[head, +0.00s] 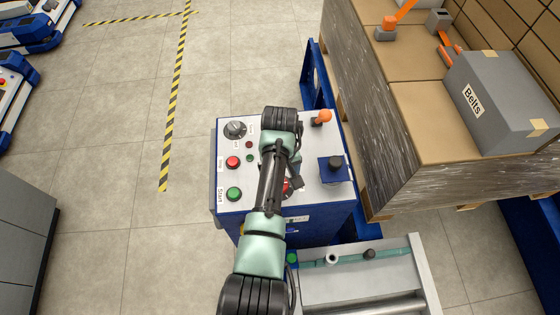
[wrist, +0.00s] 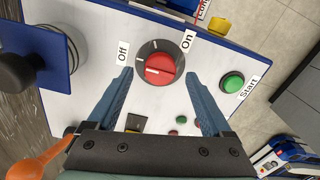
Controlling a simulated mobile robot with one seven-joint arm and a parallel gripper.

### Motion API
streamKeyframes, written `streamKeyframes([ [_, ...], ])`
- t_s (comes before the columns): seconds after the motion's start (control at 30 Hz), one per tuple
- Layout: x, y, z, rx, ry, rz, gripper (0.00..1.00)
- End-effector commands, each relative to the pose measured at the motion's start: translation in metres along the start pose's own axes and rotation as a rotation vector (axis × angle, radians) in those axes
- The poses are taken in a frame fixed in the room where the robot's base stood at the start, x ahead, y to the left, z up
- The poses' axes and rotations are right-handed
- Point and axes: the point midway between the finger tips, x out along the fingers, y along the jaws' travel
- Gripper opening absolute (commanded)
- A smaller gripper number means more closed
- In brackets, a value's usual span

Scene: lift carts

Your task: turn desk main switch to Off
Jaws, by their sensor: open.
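The desk main switch (wrist: 162,69) is a red rotary knob on a round dark base in the wrist view. The "Off" label (wrist: 122,52) is left of it and the "On" label (wrist: 188,40) is at its upper right. A white line shows on the knob; I cannot tell surely which label it points to. My gripper (wrist: 160,75) is open, with one finger on each side of the knob and a gap to it. In the head view my arm hides most of the switch (head: 286,187), and the fingers are hard to make out.
The white panel (head: 222,140) also bears a green Start button (head: 234,194), a red button (head: 233,162), a dark selector (head: 235,129), an orange-topped lever (head: 322,117) and a black knob on a blue plate (head: 335,164). A loaded pallet (head: 370,130) stands to the right.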

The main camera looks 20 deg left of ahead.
Motion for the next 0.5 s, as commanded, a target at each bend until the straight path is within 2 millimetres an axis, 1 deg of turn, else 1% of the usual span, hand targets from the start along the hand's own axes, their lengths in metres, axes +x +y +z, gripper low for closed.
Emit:
streamKeyframes([
  [0.03,-0.011,0.000,-0.001,0.000,0.004,0.002,0.84],
  [0.3,-0.070,0.001,-0.001,0.000,0.006,0.003,0.84],
  [0.4,-0.087,0.001,-0.001,0.000,0.004,0.003,0.84],
  [0.5,-0.100,0.001,-0.001,0.000,0.004,0.002,0.84],
])
